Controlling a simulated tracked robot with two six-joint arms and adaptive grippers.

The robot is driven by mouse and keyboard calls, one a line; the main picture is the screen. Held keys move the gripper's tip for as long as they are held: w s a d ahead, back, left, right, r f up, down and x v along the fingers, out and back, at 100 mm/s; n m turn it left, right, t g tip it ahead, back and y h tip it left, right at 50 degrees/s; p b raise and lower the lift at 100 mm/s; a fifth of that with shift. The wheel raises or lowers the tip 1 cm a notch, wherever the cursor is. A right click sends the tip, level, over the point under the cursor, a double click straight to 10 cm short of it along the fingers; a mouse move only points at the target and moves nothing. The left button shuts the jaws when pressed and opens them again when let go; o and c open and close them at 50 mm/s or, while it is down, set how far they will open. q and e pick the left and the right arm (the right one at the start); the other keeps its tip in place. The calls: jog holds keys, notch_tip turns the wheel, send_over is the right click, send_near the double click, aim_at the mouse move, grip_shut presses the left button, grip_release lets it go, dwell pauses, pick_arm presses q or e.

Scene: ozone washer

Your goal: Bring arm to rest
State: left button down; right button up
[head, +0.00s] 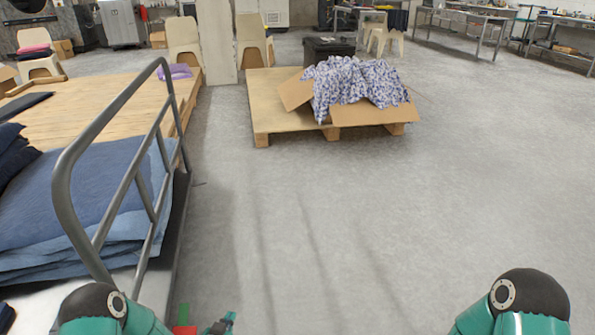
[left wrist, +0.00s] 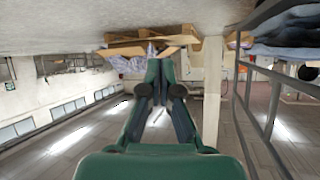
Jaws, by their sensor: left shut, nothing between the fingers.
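My left gripper (head: 222,322) shows only in part at the bottom edge of the head view, low over the floor beside the metal rail. In the left wrist view its green fingers (left wrist: 160,64) come together at the tips, shut and empty. My left arm's dark-capped joint (head: 103,305) is at the bottom left. My right arm's joint (head: 525,298) is at the bottom right; its gripper is outside the frame. The left wrist picture appears upside down, with the floor at the top.
A grey metal rail (head: 127,180) and a cart with folded blue cloth (head: 85,200) stand at the left. A pallet (head: 285,121) ahead bears a cardboard box (head: 365,114) of patterned fabric (head: 355,83). Open concrete floor (head: 370,220) lies in the middle and right.

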pick_arm(q)
jog(key=s+d+f+n+g+h, duration=0.15)
jog(key=s+g, duration=0.25)
jog(key=s, duration=0.5)
jog(key=s+d+f+n+g, duration=0.1)
jog(key=s+d+g, duration=0.25)
jog(key=s, duration=0.55)
jog(key=s+d+f+n+g+h, duration=0.15)
jog(key=s+g, duration=0.25)
jog(key=s, duration=0.5)
notch_tip(320, 180, up, 32)
jog(key=p, duration=3.1)
jog(key=shift+d+r+p, duration=0.2)
jog(key=shift+d+p, duration=0.1)
jog(key=shift+p, duration=0.05)
jog(key=shift+w, duration=0.1)
jog(key=shift+a+n, duration=0.1)
jog(key=shift+n, duration=0.2)
